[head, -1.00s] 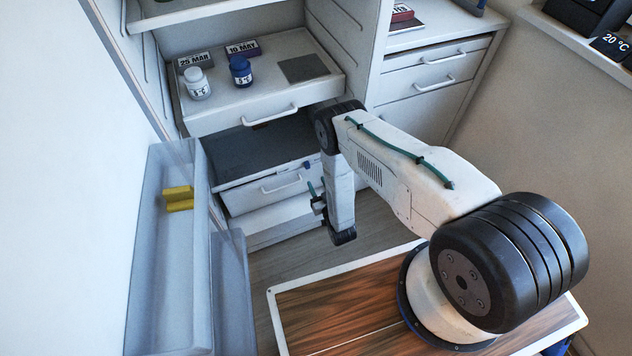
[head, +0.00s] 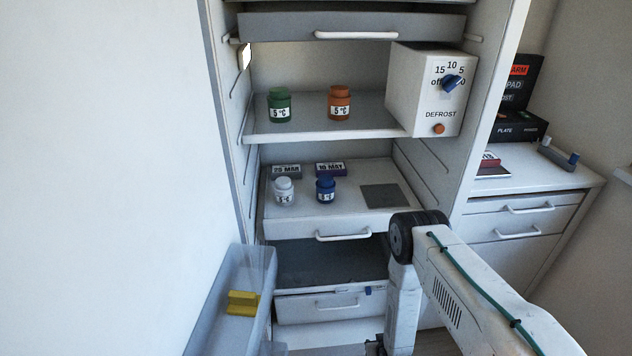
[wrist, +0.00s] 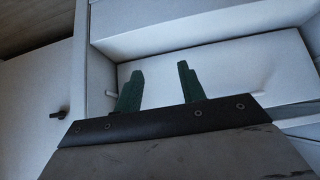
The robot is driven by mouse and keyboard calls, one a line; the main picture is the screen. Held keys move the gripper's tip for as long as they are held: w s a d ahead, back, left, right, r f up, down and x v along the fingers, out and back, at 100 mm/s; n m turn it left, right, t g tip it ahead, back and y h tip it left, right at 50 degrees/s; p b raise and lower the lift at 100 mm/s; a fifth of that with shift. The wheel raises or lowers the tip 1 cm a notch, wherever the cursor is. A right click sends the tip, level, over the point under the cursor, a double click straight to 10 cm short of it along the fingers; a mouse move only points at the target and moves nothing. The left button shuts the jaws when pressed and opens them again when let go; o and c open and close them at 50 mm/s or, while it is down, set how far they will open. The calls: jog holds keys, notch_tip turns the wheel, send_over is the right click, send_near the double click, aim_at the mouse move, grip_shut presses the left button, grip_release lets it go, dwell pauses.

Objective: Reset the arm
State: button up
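My arm stands at the lower right of the head view, with its elbow raised in front of the open fridge and its forearm hanging down. My gripper's two green fingers (wrist: 158,88) show in the wrist view, spread apart with nothing between them. Behind them is a pale drawer front (wrist: 215,75). In the head view the fingertips are mostly cut off at the bottom edge, near the lower drawer (head: 318,308).
A pulled-out drawer (head: 290,229) holds a white jar (head: 284,191), a blue jar (head: 325,190) and date blocks. The shelf above bears a green jar (head: 279,105) and an orange jar (head: 339,103). A dial box (head: 425,95) hangs right. The open door (head: 225,310) holds a yellow piece (head: 242,303).

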jog(key=s+d+r+g, duration=0.1)
jog(key=s+r+g, duration=0.15)
jog(key=r, duration=1.25)
jog(key=s+d+r+g+h, duration=0.1)
jog(key=r+g, duration=0.3)
jog(key=r, duration=1)
jog(key=s+r+g, duration=0.2)
jog(key=r+g, duration=0.1)
jog(key=r, duration=1.2)
jog(key=s+d+r+t, duration=0.1)
jog(key=s+r, duration=1.1)
jog(key=r, duration=0.3)
jog(key=s+d+r+m+t, duration=0.1)
jog(key=s+d+r+t, duration=0.1)
jog(key=s+r, duration=1)
notch_tip(320, 180, up, 4)
jog(key=shift+r, duration=0.1)
jog(key=shift+d, duration=0.1)
